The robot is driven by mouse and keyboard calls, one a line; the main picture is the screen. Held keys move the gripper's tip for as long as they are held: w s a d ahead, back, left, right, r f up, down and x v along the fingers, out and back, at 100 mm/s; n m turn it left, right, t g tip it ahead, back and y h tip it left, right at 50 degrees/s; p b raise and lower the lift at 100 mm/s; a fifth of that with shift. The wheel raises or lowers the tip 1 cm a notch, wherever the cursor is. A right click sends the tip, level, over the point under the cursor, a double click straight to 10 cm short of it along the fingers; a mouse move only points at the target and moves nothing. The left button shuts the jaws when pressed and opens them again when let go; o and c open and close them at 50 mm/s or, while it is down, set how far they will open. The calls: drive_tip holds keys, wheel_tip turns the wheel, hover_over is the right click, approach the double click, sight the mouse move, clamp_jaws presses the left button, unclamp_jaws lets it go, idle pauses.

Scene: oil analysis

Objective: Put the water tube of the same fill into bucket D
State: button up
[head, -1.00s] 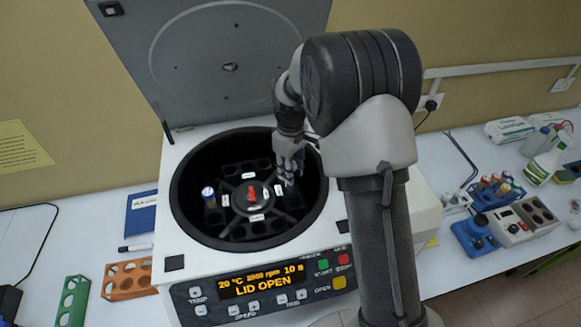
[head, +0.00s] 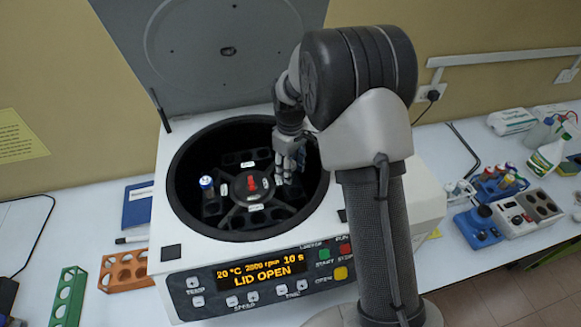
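The open centrifuge (head: 190,250) stands in the middle of the head view, with its dark rotor (head: 229,211) inside the round bowl. A tube with a blue and white cap (head: 207,184) stands upright in the bucket on the rotor's left side. My gripper (head: 287,175) reaches down into the bowl over the rotor's right side, pointing downward. Its fingers are small and dark against the rotor, so I cannot tell whether they are open or hold a tube. The bucket under it is partly hidden. The bucket labels are too small to read.
The raised lid (head: 215,60) stands behind the bowl, and a red knob (head: 252,183) sits at the rotor's centre. Orange (head: 123,270) and green (head: 70,297) racks lie at left. A blue rack with capped tubes (head: 497,188) and a small device (head: 524,215) stand at right.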

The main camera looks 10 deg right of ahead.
drive_tip(key=shift+o, duration=0.9)
